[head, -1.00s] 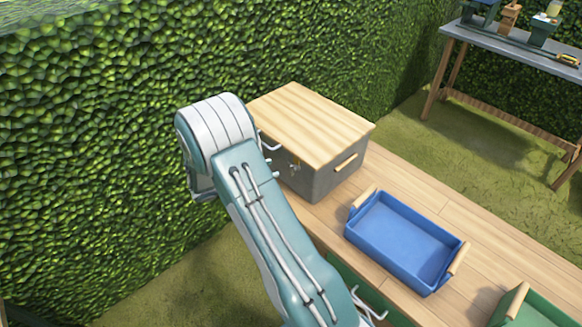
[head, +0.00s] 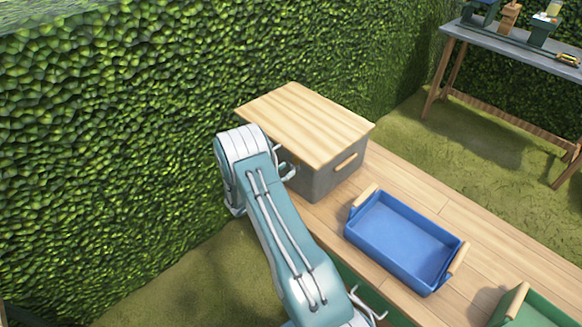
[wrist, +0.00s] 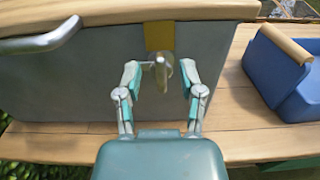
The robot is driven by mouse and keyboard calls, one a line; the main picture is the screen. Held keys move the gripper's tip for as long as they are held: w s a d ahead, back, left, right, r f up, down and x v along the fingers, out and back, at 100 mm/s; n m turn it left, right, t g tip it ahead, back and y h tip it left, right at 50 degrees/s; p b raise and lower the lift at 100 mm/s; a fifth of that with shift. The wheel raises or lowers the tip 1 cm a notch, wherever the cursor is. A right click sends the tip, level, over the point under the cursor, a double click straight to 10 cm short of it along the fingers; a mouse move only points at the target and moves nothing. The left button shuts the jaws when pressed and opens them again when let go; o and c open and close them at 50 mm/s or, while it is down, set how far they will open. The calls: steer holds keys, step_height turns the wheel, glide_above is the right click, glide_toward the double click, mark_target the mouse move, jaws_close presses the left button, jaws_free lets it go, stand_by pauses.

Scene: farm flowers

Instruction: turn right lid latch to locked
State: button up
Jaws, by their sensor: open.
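The grey box (head: 318,181) with a pale wooden lid (head: 305,122) stands on the wooden table in the head view. In the wrist view its grey front wall (wrist: 60,85) fills the upper half. The metal latch (wrist: 161,66) sits on that wall, below a yellow plate (wrist: 160,38). My gripper (wrist: 160,77) is open, with one finger on each side of the latch. I cannot tell whether either fingertip touches it.
A curved metal handle (wrist: 45,42) juts out at the upper left of the wrist view. A blue tray (head: 406,238) stands right of the box, and a green tray (head: 535,308) lies farther right. A hedge (head: 110,130) rises behind and left.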

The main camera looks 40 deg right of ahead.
steer(key=shift+w+d, duration=0.1)
steer(key=shift+d, duration=1.2)
jaws_close()
steer(key=shift+a, duration=0.1)
